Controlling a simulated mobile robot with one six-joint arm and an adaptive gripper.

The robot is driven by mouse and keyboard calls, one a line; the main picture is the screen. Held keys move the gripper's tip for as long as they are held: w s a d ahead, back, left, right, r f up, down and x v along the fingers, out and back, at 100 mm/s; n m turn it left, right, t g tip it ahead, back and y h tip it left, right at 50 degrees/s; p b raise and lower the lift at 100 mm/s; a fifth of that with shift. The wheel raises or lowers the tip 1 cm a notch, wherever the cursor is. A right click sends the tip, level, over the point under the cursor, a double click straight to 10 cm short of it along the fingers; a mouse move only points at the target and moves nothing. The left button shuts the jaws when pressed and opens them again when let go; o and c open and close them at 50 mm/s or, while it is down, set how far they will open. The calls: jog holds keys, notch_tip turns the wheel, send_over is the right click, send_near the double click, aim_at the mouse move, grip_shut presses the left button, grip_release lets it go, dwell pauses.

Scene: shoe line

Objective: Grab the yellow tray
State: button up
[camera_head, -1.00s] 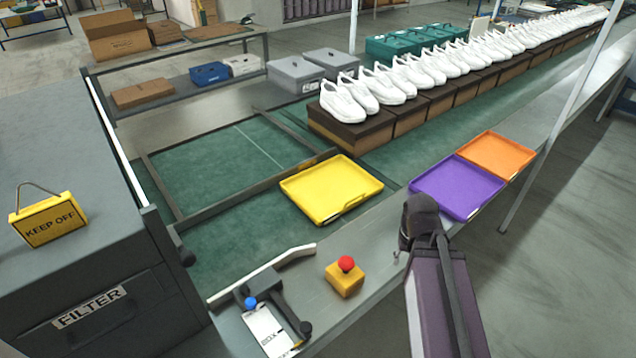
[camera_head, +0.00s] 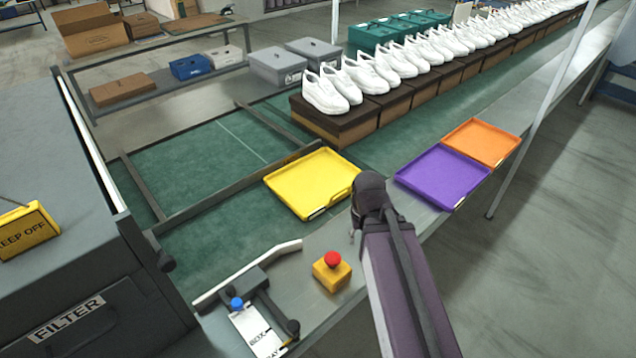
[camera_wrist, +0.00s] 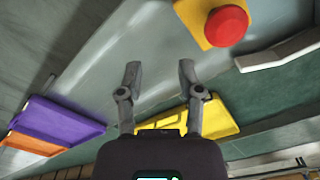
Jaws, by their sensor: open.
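The yellow tray (camera_head: 312,183) lies flat and empty on the green conveyor in the head view, just left of my arm's end. In the wrist view the yellow tray (camera_wrist: 218,119) shows behind my gripper, partly hidden by the right finger and the gripper body. My gripper (camera_wrist: 158,72) is open and empty, its two fingers apart over the grey metal edge of the line. In the head view my gripper is mostly hidden behind the dark wrist, close to the tray's right side.
A purple tray (camera_head: 442,177) and an orange tray (camera_head: 481,142) lie to the right. A red button on a yellow box (camera_head: 332,274) stands on the near ledge. White shoes (camera_head: 326,92) on brown boxes line the belt behind. A label device (camera_head: 262,312) is at the front left.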

jog(key=w, duration=0.1)
jog(key=n, duration=2.4)
send_over(340, 196)
jog(key=shift+w+d+r+n, duration=0.1)
jog(key=shift+w+r+n, duration=0.1)
jog(key=shift+w+n, duration=0.25)
jog(key=shift+s+f, duration=0.1)
jog(key=shift+s, duration=0.05)
notch_tip(340, 196, down, 8)
jog(key=b, duration=0.8)
jog(key=shift+f, duration=0.2)
jog(key=shift+f, duration=0.1)
jog(key=shift+s+f+b, duration=0.2)
jog(key=shift+f+b, duration=2.35)
jog(key=shift+b, duration=0.2)
